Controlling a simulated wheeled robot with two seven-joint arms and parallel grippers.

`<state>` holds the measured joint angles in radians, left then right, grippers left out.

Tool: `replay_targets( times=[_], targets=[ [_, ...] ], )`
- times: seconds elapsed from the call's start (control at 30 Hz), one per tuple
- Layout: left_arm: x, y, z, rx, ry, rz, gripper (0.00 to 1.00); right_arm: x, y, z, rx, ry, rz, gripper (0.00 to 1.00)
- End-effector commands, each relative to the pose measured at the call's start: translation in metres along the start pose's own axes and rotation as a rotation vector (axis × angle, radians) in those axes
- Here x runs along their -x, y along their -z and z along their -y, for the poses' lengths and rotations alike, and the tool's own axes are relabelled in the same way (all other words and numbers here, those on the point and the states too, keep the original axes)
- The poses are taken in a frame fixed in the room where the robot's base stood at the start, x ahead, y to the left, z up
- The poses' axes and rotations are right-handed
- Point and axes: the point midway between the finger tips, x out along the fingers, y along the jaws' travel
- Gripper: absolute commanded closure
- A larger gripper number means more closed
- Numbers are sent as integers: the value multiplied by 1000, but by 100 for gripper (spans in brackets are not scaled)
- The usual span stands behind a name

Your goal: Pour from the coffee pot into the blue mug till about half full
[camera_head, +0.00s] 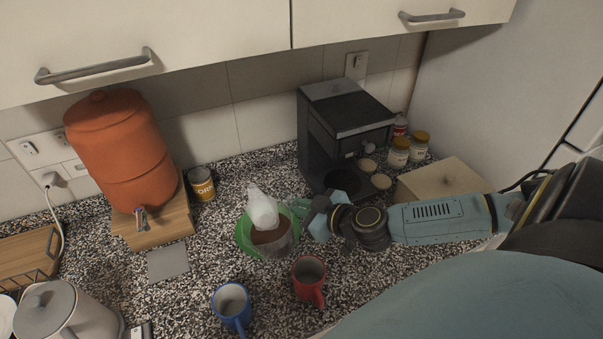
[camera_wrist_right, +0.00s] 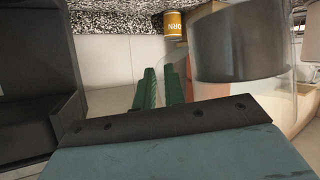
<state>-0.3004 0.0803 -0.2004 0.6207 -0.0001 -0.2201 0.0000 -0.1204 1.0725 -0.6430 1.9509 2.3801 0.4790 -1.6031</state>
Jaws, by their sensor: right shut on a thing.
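The coffee pot (camera_head: 283,243) is clear glass with brown coffee in it. It looks near upright, over or on a green round thing, behind the mugs. My right gripper (camera_head: 301,207) is shut at the pot's right side. In the right wrist view its green fingers (camera_wrist_right: 162,88) are close together beside the pot (camera_wrist_right: 240,45); the handle is hard to make out. The blue mug (camera_head: 231,304) stands upright at the front, apart from the pot; its visible inside is pale, with no coffee seen. My left gripper is out of view.
A red mug (camera_head: 309,279) stands right of the blue mug. The green round thing (camera_head: 243,236) shows at the pot's left. A coffee machine (camera_head: 345,125), jars (camera_head: 398,153) and a box (camera_head: 440,180) are behind my arm. A kettle (camera_head: 58,312) is front left.

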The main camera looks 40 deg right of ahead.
Motion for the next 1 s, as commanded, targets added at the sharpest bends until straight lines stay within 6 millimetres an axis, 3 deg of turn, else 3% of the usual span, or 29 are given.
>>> replay_targets(
  times=[1.0],
  targets=[
    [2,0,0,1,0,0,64,1,6,11,18,-9,-6,100]
  ],
)
